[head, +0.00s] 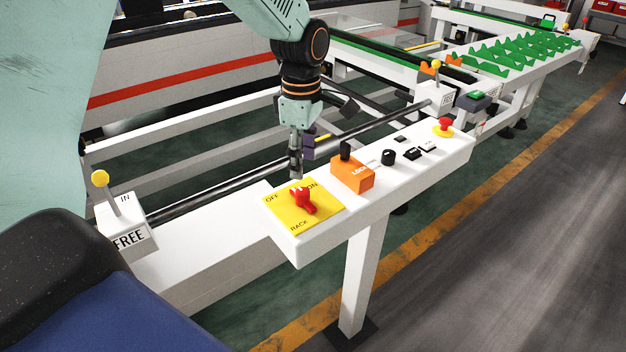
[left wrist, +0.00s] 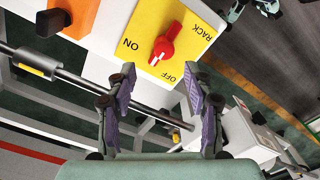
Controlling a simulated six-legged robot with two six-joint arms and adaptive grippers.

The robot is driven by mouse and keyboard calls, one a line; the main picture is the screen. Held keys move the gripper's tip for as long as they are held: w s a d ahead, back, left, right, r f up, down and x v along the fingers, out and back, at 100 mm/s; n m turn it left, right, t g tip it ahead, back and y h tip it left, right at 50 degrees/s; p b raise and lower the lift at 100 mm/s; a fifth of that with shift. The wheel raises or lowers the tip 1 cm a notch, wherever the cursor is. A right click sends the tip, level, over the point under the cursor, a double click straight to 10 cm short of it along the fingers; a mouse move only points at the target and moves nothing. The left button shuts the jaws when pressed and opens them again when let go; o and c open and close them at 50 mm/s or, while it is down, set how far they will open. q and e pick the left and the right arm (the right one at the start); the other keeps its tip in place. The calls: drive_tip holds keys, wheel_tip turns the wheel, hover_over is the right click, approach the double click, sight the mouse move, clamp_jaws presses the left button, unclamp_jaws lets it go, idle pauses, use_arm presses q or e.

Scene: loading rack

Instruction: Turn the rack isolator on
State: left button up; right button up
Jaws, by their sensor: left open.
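The rack isolator is a red rotary knob (head: 304,200) on a yellow plate (head: 281,211) marked OFF, ON and RACK, at the near end of the white control beam. The knob also shows in the left wrist view (left wrist: 165,46), beyond the fingertips; I cannot tell for sure which mark its handle points to. My left gripper (head: 296,172) is just behind the knob in the head view, pointing down, apart from it as far as I can see. In the left wrist view its two purple-padded fingers (left wrist: 160,82) are spread with nothing between them. My right gripper is not in view.
An orange lock box (head: 352,174) with a black knob stands beside the yellow plate. Black switches and a red emergency button (head: 444,126) sit farther along the white beam (head: 420,170). A yellow-knobbed lever (head: 101,178) marked IN and FREE stands left. Floor at right is clear.

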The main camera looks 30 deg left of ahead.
sight(302, 191)
use_arm(q)
drive_tip(key=shift+f, duration=0.25)
drive_tip(key=f, duration=0.6)
drive_tip(key=shift+s+a+f, duration=0.1)
drive_tip(key=shift+s+f, duration=0.15)
drive_tip(key=shift+s, duration=0.15)
drive_tip(key=shift+w+f, duration=0.15)
drive_tip(key=shift+f, duration=0.2)
drive_tip(key=shift+s+r, duration=0.15)
drive_tip(key=shift+s, duration=0.15)
drive_tip(key=shift+c, duration=0.3)
drive_tip(key=shift+w, duration=0.3)
drive_tip(key=c, duration=0.6)
drive_tip(key=shift+s, duration=0.15)
clamp_jaws()
